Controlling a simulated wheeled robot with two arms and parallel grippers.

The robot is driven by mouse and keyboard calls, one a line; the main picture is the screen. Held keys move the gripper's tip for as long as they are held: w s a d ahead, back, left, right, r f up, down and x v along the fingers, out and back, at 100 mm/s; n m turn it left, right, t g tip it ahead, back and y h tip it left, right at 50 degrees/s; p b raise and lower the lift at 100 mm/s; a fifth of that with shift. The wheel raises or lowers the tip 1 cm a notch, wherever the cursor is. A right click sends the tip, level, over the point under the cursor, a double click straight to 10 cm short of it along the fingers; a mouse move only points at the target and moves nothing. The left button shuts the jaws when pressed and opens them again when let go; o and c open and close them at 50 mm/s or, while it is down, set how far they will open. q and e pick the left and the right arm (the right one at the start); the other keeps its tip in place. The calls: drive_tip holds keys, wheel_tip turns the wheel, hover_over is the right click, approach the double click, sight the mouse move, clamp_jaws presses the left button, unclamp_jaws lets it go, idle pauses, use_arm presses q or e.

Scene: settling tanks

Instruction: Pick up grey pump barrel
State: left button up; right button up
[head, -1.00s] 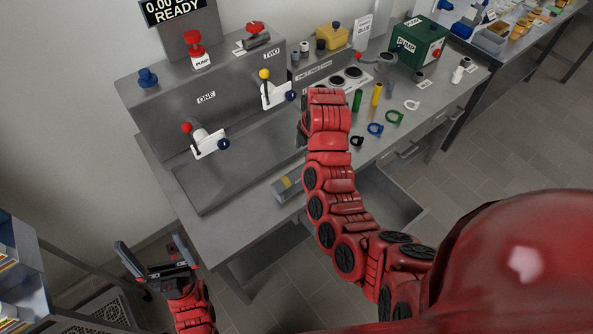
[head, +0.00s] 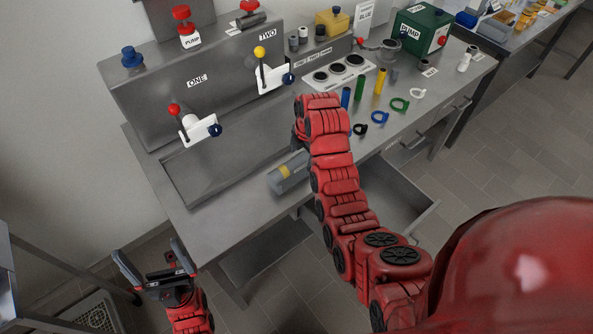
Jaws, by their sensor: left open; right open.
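A grey cylinder with a yellow band (head: 288,174) lies near the bench's front edge, partly behind my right arm; it looks like the grey pump barrel. A small grey cylinder (head: 394,75) also stands at the back right of the bench, beside the yellow one. My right arm reaches over the bench, its end bent down close to the banded cylinder. My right gripper is hidden behind the arm's red links. My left gripper (head: 148,254) is open and empty, low at the left and off the bench, well apart from both cylinders.
Blue, green and yellow cylinders (head: 380,82) stand on the bench near several small rings (head: 399,104). A grey console with levers (head: 205,92) rises at the back. A green pump box (head: 422,32) stands at the right. An open drawer (head: 415,215) juts from the bench front.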

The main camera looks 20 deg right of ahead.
sight(299, 159)
drive_tip(key=shift+w+a+f, duration=0.1)
drive_tip(key=shift+a+f, duration=0.05)
drive_tip(key=shift+f, duration=0.25)
drive_tip(key=f+p, duration=0.1)
drive_tip(key=w+f+p, duration=0.1)
drive_tip(key=shift+a+f, duration=0.2)
drive_tip(key=shift+f, duration=0.1)
drive_tip(key=shift+f+p, duration=0.35)
drive_tip(key=shift+f, duration=0.4)
drive_tip(key=shift+a, duration=0.1)
clamp_jaws()
